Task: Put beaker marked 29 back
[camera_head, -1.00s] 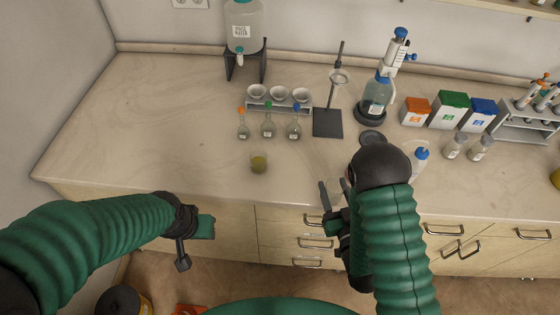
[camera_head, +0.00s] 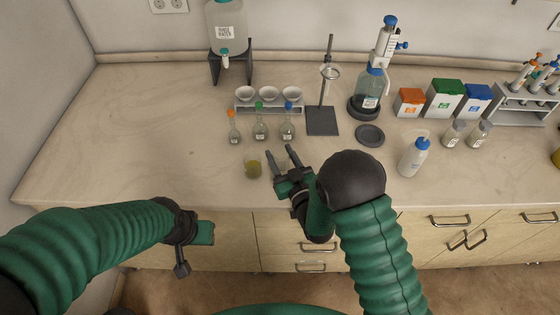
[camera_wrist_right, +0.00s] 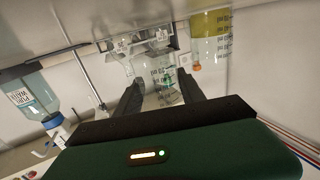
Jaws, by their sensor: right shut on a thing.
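My right gripper (camera_head: 280,151) is over the front of the bench, its fingers pointing away from me. In the right wrist view its fingers are closed on a clear glass beaker (camera_wrist_right: 157,82) with printed volume marks. A second beaker (camera_head: 253,166) with yellow-green liquid stands on the bench just left of the right gripper; it also shows in the right wrist view (camera_wrist_right: 210,45). I cannot read a 29 on either beaker. My left gripper (camera_head: 205,235) hangs at the bench's front edge, and its jaw opening is not clear.
Small flasks (camera_head: 260,132) stand before a rack of white bowls (camera_head: 268,107). A stand (camera_head: 322,121), a dark round plate (camera_head: 370,135) and a wash bottle (camera_head: 413,158) are to the right. The bench's left part (camera_head: 130,140) is clear.

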